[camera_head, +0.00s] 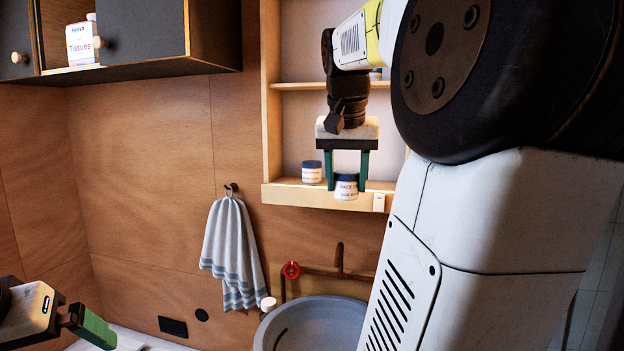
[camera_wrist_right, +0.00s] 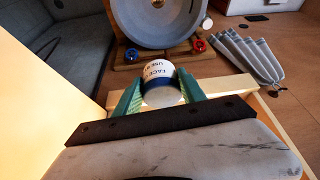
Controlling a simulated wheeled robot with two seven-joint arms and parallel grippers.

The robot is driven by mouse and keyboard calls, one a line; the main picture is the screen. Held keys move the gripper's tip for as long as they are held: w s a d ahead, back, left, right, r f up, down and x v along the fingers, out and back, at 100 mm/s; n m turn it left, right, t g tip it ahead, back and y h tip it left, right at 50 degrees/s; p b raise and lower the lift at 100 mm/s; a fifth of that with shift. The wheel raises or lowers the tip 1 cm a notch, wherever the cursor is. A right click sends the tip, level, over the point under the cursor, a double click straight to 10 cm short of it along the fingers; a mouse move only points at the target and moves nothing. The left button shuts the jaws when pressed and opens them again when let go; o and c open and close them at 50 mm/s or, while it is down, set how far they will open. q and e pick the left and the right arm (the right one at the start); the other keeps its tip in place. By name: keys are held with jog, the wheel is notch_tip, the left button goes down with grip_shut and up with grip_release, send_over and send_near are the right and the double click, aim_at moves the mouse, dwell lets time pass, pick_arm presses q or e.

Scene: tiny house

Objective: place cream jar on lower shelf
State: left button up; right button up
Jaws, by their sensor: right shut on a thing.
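The cream jar (camera_head: 346,191), white with a dark blue lid and printed label, is between the green fingers of my right gripper (camera_head: 347,178). In the right wrist view the same jar (camera_wrist_right: 161,74) sits between the fingertips (camera_wrist_right: 161,88), gripped. The jar is upright in front of the lower shelf (camera_head: 287,195) of the wall cabinet; its base overlaps the shelf's front edge. I cannot tell whether it touches the shelf. My left gripper (camera_head: 85,325) is at the lower left, with a green finger showing; its opening is unclear.
A similar jar (camera_head: 311,172) stands on the lower shelf, left of my gripper. The upper shelf (camera_head: 298,86) is above. A grey basin (camera_head: 322,322) with a red valve (camera_head: 291,270) is below. A striped towel (camera_head: 230,250) hangs left. My arm hides the cabinet's right side.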

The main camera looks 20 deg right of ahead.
jog(key=w+d, duration=0.3)
jog(key=w, duration=0.2)
jog(key=w+d, duration=0.3)
jog(key=w, duration=0.2)
jog(key=w+d, duration=0.4)
jog(key=w, duration=0.1)
jog(key=shift+s+f, duration=0.15)
jog(key=shift+f, duration=0.1)
jog(key=shift+a+f, duration=0.1)
jog(key=shift+f, duration=0.05)
jog(key=o, duration=1.4)
